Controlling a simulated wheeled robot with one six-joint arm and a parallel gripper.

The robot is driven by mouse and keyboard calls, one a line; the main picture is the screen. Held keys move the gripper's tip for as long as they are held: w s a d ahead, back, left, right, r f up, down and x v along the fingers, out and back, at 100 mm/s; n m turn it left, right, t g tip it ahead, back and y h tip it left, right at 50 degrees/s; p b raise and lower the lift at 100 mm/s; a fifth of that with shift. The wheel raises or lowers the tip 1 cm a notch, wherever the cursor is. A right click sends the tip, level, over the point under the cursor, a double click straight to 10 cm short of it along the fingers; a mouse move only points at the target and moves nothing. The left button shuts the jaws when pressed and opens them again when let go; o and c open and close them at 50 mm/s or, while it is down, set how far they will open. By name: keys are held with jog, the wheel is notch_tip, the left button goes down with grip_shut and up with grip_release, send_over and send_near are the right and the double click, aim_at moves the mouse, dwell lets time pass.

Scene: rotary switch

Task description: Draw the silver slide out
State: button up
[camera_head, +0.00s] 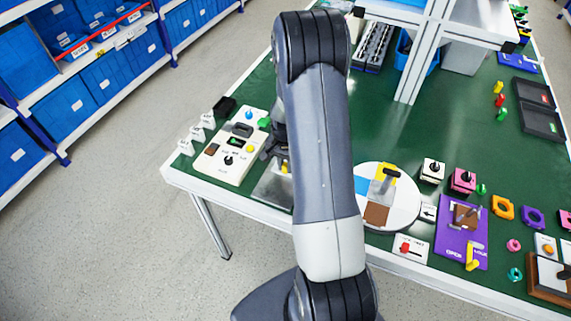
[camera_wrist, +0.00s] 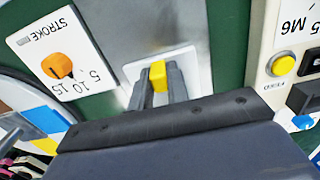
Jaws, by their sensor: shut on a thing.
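A silver metal piece (camera_wrist: 185,58) with a yellow grip (camera_wrist: 158,75) shows at the middle of the wrist view, which I take to be the slide. My gripper (camera_wrist: 161,84) has one dark finger on each side of the yellow grip and is shut on it. In the head view, a silver plate (camera_head: 272,189) lies near the table's front edge, partly behind my arm. The yellow grip (camera_head: 285,167) shows there only as a small patch. How far the slide is out cannot be told.
A white panel (camera_head: 229,152) with a black knob and buttons stands left of the silver plate. A STROKE panel with an orange knob (camera_wrist: 57,66) is at left in the wrist view. A round white board (camera_head: 401,211) lies right of my arm. Many small fixtures crowd the table's right side.

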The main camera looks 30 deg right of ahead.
grip_shut()
jog(key=s+a+b, duration=0.1)
jog(key=s+a, duration=0.1)
jog(key=s+a+b, duration=0.1)
jog(key=s+a, duration=0.1)
jog(key=a, duration=0.1)
jog(key=s+a+b, duration=0.1)
jog(key=s+a, duration=0.1)
jog(key=a, duration=0.1)
jog(key=shift+s, duration=0.2)
jog(key=o, duration=0.5)
grip_release()
jog(key=shift+a, duration=0.25)
jog(key=shift+o, duration=0.9)
jog(key=shift+d, duration=0.1)
